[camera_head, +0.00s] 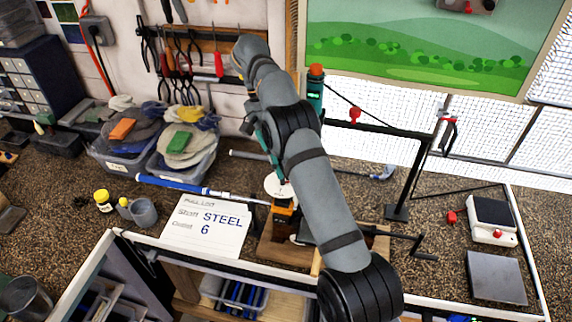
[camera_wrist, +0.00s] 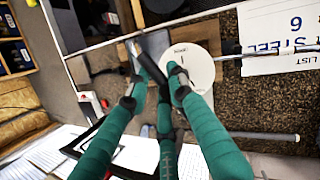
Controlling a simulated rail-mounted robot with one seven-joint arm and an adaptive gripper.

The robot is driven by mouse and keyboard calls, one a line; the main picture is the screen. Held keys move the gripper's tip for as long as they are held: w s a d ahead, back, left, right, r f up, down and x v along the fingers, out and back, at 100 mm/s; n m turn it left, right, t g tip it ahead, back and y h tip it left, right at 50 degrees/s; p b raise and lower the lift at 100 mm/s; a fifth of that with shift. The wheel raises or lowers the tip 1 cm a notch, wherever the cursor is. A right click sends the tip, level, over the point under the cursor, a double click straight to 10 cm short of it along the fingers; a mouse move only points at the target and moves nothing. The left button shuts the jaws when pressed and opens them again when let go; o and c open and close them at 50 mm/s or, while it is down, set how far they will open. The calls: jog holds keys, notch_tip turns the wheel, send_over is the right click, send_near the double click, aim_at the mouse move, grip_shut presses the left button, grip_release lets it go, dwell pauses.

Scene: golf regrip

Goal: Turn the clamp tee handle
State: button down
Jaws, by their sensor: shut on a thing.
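The orange and black clamp (camera_head: 285,214) stands on a wooden base on the workbench, with a white disc (camera_head: 276,187) above it. The disc also shows in the wrist view (camera_wrist: 204,68). My gripper (camera_head: 282,178) reaches down to the top of the clamp, partly behind my arm. In the wrist view, the green fingers of my gripper (camera_wrist: 158,66) are closed in beside the disc. A dark bar (camera_wrist: 155,43), apparently the clamp tee handle, lies at their tips, and they are shut on it. Its gripped part is mostly hidden.
A golf club with a blue grip (camera_head: 172,184) lies left of the clamp, by a paper card (camera_head: 206,226) reading "STEEL 6". A black stand (camera_head: 398,210) and a white scale (camera_head: 492,220) are to the right. Bins of gloves (camera_head: 180,160) stand at the back left.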

jog(key=c, duration=1.5)
grip_release()
jog(key=shift+o, duration=0.2)
